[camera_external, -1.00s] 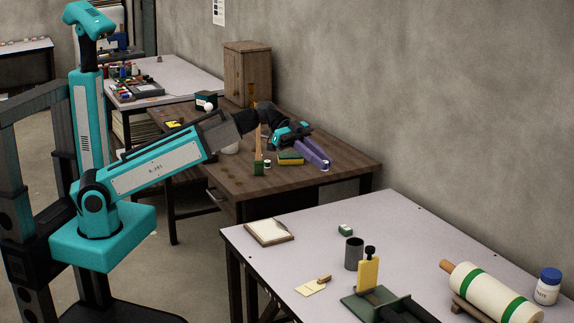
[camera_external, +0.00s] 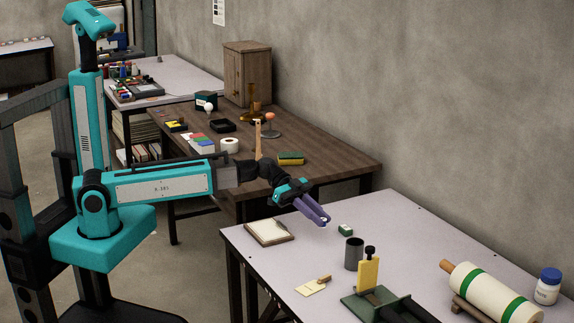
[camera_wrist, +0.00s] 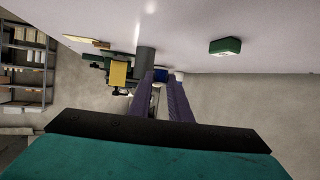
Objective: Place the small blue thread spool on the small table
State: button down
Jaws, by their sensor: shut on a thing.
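My gripper (camera_external: 324,220) has long purple fingers and is shut on a small spool. In the outside view only a tiny pale blue-white bit of the spool (camera_external: 325,221) shows at the fingertips. In the wrist view a small bluish piece (camera_wrist: 160,75) shows between the fingertips; the fingers hide most of it. The gripper is in the air over or beside the back left part of the pale grey table (camera_external: 330,267), left of a small green block (camera_external: 346,230). I cannot tell its exact height.
The brown wooden table (camera_external: 335,167) behind has a sponge (camera_external: 291,158) and other items.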

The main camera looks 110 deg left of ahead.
jog(key=shift+f, duration=0.5)
jog(key=shift+w, duration=0.1)
jog(key=p, duration=0.1)
send_over(368, 241)
jog(key=shift+f, duration=0.75)
dwell(0.4)
jog(key=shift+f, duration=1.75)
jog(key=shift+f, duration=0.15)
jog(key=c, duration=1.6)
grip_release()
jog(key=shift+c, duration=0.2)
